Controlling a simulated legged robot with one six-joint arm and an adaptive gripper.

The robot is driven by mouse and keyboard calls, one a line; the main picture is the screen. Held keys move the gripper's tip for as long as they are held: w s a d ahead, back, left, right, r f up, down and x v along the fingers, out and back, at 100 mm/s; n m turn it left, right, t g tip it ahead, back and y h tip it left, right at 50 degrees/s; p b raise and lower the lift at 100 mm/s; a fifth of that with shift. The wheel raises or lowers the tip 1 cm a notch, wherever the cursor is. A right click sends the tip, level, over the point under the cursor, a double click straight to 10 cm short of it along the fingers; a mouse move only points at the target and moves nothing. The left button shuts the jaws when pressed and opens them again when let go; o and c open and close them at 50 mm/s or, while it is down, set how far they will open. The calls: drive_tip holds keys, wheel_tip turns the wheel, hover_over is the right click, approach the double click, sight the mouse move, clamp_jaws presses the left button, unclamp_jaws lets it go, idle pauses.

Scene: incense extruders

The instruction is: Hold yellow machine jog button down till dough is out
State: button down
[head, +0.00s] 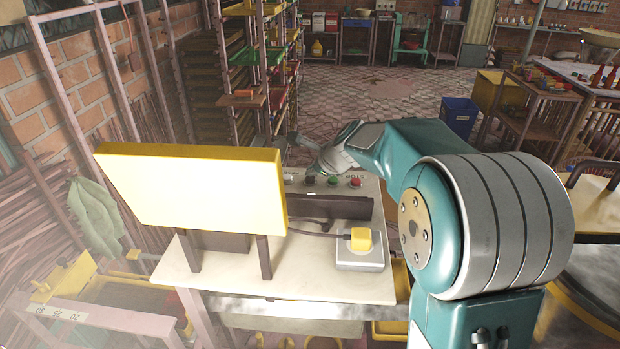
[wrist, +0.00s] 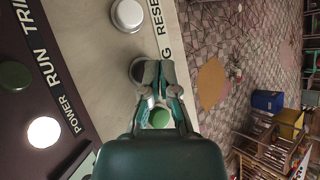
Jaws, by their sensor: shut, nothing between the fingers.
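The yellow machine (head: 190,185) stands in front of me in the head view, with a row of buttons on its pale panel. The dark button (head: 310,181) beside the green button (head: 332,181) also shows in the wrist view (wrist: 136,68), partly covered by my fingertips; a label ending in G is next to it. My gripper (wrist: 158,70) is shut and empty, its tips at or just above that dark button. I cannot tell whether they touch it or whether it is pressed. The green button (wrist: 160,118) shows between my finger links. No dough is visible.
A red button (head: 355,182) sits right of the green one. A white button (wrist: 127,14) labelled RESE is near the top in the wrist view. A grey box with a yellow knob (head: 361,240) sits on the machine top. Shelving (head: 245,60) stands behind; the tiled floor beyond is open.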

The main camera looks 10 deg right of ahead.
sight(312, 178)
drive_tip(key=shift+f, duration=0.55)
idle(0.5)
idle(3.0)
drive_tip(key=shift+r, duration=0.95)
drive_tip(key=shift+r, duration=2.55)
